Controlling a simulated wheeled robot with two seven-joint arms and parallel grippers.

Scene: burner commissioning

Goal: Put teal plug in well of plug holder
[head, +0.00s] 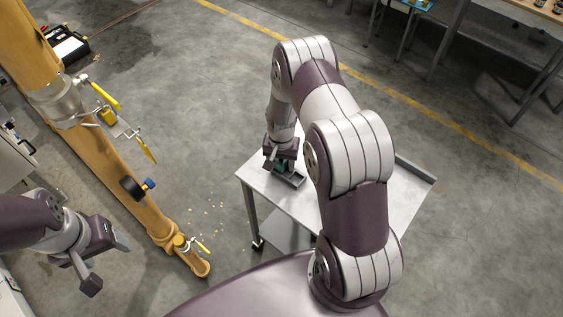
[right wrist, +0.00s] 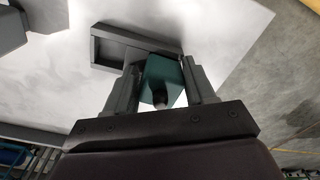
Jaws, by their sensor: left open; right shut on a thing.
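The teal plug (right wrist: 163,78) is between the fingers of my right gripper (right wrist: 161,82), which is shut on it. In the head view the teal plug (head: 283,166) shows only in part under my right gripper (head: 281,163). The plug holder (right wrist: 112,50) is a dark grey tray-like block with a recessed well, on the cart top. The plug is at the holder's right part in the right wrist view; I cannot tell whether it is inside a well or above it. The holder also shows in the head view (head: 293,181). My left gripper (head: 107,262) is open and empty, away from the cart.
The cart (head: 285,205) has a light metal top with free room around the holder. A yellow pipe (head: 98,155) with valves runs down the left. Small bits lie on the floor beside it. A black case (head: 66,45) stands at the upper left.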

